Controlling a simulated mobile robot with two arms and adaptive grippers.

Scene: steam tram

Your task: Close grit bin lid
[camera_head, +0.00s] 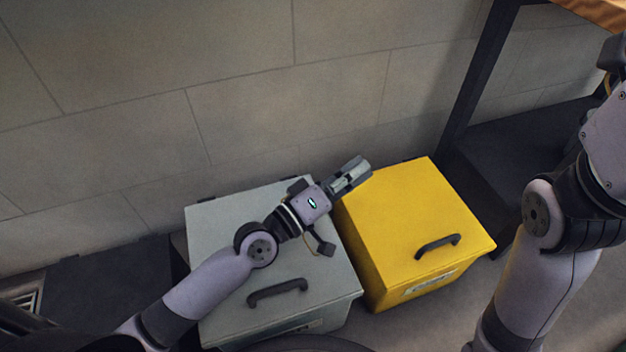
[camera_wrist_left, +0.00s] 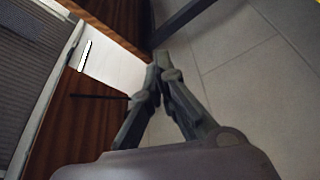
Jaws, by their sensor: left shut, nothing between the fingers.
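Two boxy bins with lids and dark handles stand side by side against the wall, a yellow bin (camera_head: 400,215) and a grey bin (camera_head: 225,235). Both lids lie flat, with no open gap that I can see. The labels on the bin fronts are too small to read, so I cannot tell which is the grit bin from them. My left gripper (camera_head: 352,174) is above the back left corner of the yellow lid, near the wall. In the left wrist view its fingers (camera_wrist_left: 160,66) meet at the tips and hold nothing. My right gripper is outside the picture.
A dark post (camera_head: 480,85) and a dark low block (camera_head: 520,145) stand right of the yellow bin. A wooden top (camera_head: 598,10) shows at the upper right. The tiled wall (camera_head: 240,75) closes off the back. My right arm fills the right side.

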